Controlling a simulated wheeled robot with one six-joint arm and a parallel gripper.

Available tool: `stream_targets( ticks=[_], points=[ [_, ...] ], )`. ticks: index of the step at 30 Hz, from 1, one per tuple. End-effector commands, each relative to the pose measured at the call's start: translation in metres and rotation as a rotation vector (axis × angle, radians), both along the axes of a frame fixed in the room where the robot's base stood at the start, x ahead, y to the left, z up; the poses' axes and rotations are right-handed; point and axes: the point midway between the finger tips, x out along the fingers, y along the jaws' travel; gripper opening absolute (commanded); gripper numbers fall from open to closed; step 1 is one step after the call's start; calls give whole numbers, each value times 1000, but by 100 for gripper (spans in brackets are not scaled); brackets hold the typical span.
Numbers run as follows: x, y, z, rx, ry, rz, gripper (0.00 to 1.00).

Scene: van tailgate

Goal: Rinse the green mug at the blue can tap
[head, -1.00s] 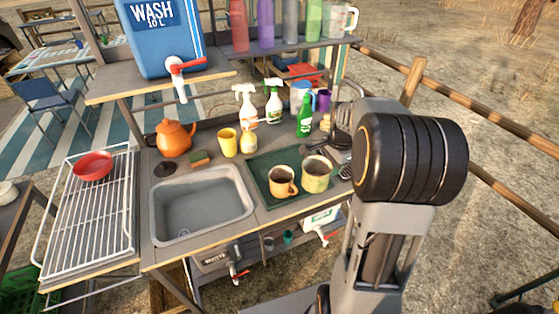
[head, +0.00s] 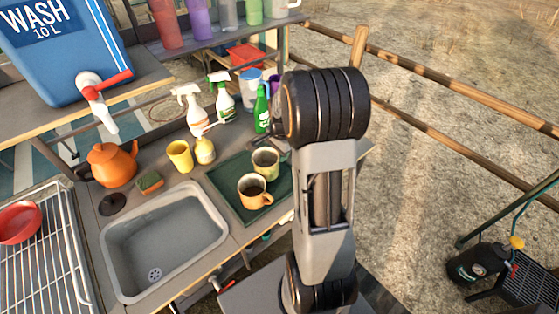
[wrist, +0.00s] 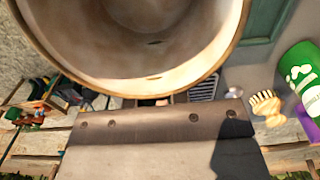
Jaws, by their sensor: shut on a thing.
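The green mug (head: 265,162) is upright at the right of the green mat in the head view, beside my arm; I cannot tell whether it touches the mat. Its pale inside and brown rim fill the top of the wrist view (wrist: 150,60). My gripper (wrist: 155,101) is shut on it; the fingers are mostly hidden under the mug, and behind my arm in the head view. The blue can (head: 60,55) marked WASH stands on a raised shelf at upper left. Its white tap (head: 104,115) with a red lever (head: 107,84) points down near the sink.
An orange mug (head: 255,193) stands on the green mat (head: 222,177), close to the green mug. The grey sink (head: 160,240) is empty. An orange teapot (head: 112,163), sponge (head: 150,182), yellow cup (head: 180,156) and spray bottles (head: 190,110) line the back. A wire rack (head: 50,255) holds a red bowl (head: 18,222).

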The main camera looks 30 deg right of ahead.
Motion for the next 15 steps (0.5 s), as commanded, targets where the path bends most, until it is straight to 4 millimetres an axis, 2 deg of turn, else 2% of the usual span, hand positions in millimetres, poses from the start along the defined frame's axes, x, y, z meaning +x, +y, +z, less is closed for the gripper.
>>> stream_targets(
  ticks=[7,15],
  points=[
    [-1,-1,-30,1,2,-2,0],
    [-1,-1,-34,1,1,-3,0]
  ],
)
